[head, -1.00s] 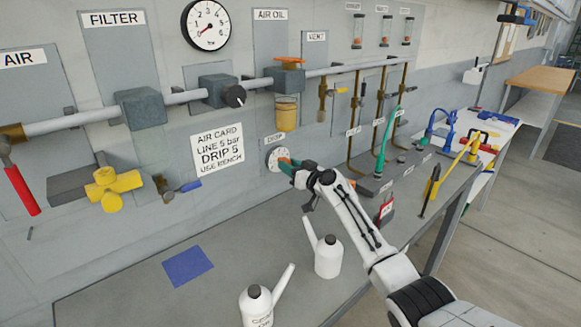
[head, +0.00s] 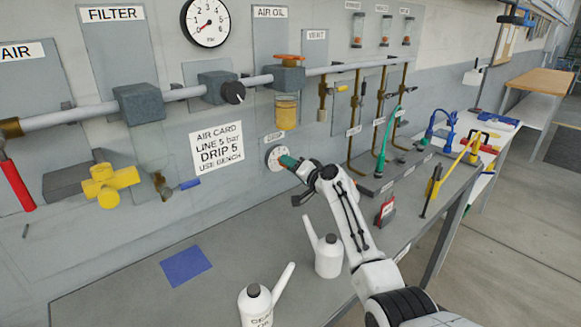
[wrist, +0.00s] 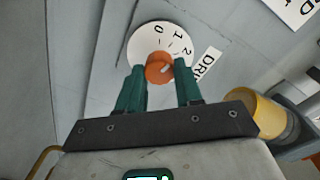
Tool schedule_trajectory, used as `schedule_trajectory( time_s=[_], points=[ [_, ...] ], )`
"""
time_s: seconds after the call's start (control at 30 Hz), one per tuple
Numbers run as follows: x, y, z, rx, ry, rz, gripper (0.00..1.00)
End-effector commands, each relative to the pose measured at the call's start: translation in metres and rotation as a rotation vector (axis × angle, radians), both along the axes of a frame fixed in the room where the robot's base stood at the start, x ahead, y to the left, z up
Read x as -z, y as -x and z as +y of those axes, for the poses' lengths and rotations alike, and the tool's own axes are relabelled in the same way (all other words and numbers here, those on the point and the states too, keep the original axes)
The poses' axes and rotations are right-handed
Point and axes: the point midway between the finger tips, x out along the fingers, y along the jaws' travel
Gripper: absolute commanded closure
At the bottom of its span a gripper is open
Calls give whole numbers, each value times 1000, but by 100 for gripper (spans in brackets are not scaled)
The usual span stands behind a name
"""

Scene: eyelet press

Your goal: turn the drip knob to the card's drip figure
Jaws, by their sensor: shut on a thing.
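The drip knob is a small orange knob (wrist: 159,67) in the middle of a white round dial (wrist: 150,45), marked 0, 1 and 2 where it shows. The knob has a small white mark; the figure it points at I cannot tell. My gripper (wrist: 159,70) has its two teal fingers on either side of the knob, shut on it. In the head view my gripper (head: 284,161) is at the dial (head: 273,158) on the wall panel and hides the knob. The air card (head: 216,147) reads "LINE 5 bar, DRIP 5".
A yellow bowl (head: 287,107) hangs above the dial. Two white oil cans (head: 328,257) stand on the bench below my arm. Brass pipes (head: 355,125) and a green hose (head: 383,145) are to the right. A blue mat (head: 186,266) lies on the bench.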

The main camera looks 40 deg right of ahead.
Motion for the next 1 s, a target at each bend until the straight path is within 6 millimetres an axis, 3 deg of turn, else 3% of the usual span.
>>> schedule_trajectory(
  time_s=[1.0],
  points=[
    [1, 1, -2, 3, -969, 35, 95]
  ],
)
